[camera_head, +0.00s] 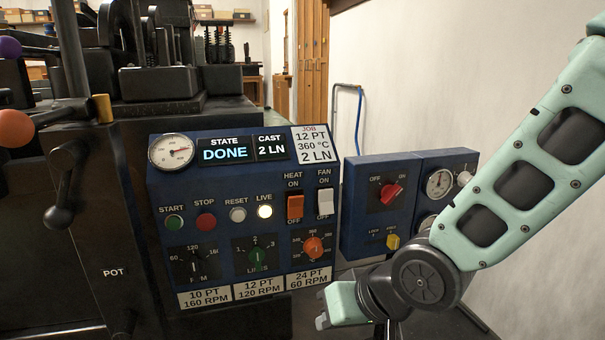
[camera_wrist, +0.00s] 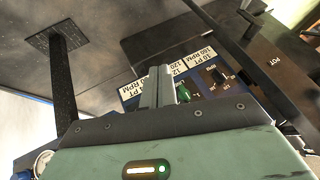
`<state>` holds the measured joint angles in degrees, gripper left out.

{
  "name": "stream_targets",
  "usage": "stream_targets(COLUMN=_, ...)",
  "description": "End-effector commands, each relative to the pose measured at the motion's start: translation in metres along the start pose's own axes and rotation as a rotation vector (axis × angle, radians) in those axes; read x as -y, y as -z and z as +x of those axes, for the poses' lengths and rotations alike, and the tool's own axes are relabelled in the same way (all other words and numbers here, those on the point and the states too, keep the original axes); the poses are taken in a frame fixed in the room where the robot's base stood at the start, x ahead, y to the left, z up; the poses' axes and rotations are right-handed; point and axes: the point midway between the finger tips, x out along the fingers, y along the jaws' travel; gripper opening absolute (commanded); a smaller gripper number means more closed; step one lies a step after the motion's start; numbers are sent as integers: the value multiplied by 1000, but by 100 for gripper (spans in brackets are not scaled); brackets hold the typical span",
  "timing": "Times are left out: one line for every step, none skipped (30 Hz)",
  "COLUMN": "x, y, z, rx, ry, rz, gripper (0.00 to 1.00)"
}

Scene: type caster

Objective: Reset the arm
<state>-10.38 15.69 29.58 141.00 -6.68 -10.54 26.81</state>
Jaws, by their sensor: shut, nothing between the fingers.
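My gripper (camera_head: 322,318) is at the bottom of the head view, below and in front of the blue control panel (camera_head: 215,222). Its fingers (camera_wrist: 157,88) are shut and empty in the wrist view, with the panel behind them. My pale green arm comes in from the right and bends at a dark joint. The panel's screen reads "STATE DONE" and "CAST 2 LN" (camera_head: 247,148). The job card (camera_head: 315,144) reads 12 PT, 360 °C, 2 LN. The LIVE lamp (camera_head: 264,211) glows white.
A second blue box with a red OFF/ON knob (camera_head: 391,193) and a yellow switch (camera_head: 392,242) stands right of the panel, close to my arm. The dark machine fills the left, with an orange ball handle (camera_head: 15,128). A bare wall is at right.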

Motion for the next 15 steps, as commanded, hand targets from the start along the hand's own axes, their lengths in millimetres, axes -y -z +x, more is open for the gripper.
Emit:
stream_targets(x=-3, y=-15, z=-15, rx=59, ry=-54, rz=-63, gripper=0)
stream_targets(x=-6, y=-24, z=-23, rx=98, ry=-83, rz=-93, gripper=0)
stream_targets(x=-9, y=-35, z=-34, rx=149, ry=-117, rz=-131, gripper=0)
stream_targets(x=-11, y=-44, z=-42, rx=187, ry=-137, rz=-158, gripper=0)
stream_targets(x=-13, y=-52, z=-50, rx=223, ry=-155, rz=-180, gripper=0)
stream_targets(x=-15, y=-63, z=-61, rx=269, ry=-174, rz=-209, gripper=0)
stream_targets(x=-16, y=-70, z=-68, rx=302, ry=-186, rz=-228, gripper=0)
stream_targets(x=-17, y=-77, z=-76, rx=333, ry=-195, rz=-246, gripper=0)
stream_targets(x=-18, y=-86, z=-85, rx=374, ry=-205, rz=-267, gripper=0)
stream_targets(x=-19, y=-93, z=-93, rx=406, ry=-211, rz=-283, gripper=0)
stream_targets(x=-19, y=-100, z=-100, rx=435, ry=-215, rz=-298, gripper=0)
stream_targets(x=-19, y=-108, z=-109, rx=473, ry=-218, rz=-318, gripper=0)
stream_targets(x=-20, y=-115, z=-116, rx=501, ry=-219, rz=-331, gripper=0)
stream_targets(x=-20, y=-121, z=-124, rx=529, ry=-219, rz=-343, gripper=0)
stream_targets(x=-19, y=-130, z=-133, rx=567, ry=-217, rz=-362, gripper=0)
